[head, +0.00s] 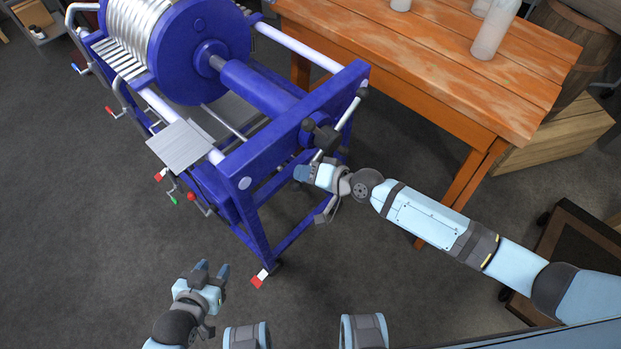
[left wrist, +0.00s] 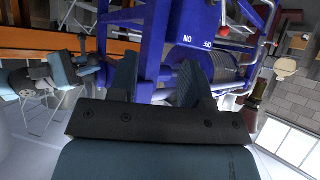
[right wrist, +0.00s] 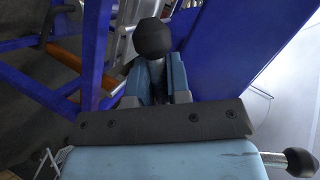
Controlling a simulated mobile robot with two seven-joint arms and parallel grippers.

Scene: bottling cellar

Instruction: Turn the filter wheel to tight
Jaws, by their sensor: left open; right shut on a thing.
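The filter wheel (head: 326,139) is a dark hub with metal spokes ending in black knobs, on the near end of the blue filter press (head: 228,165). My right gripper (head: 304,173) is at the wheel's lower side. In the right wrist view my right gripper (right wrist: 156,80) is shut on a wheel spoke, with its black knob (right wrist: 153,38) beyond the fingertips. Another black knob (right wrist: 300,163) shows at lower right. My left gripper (head: 213,268) is open and empty, low in front of the press. Its spread fingers (left wrist: 157,82) show in the left wrist view.
An orange wooden table (head: 440,60) with pale bottles (head: 494,30) stands behind my right arm. A barrel (head: 565,45) and a wooden crate (head: 550,135) are at the right. Red-handled taps (head: 192,197) stick out from the press.

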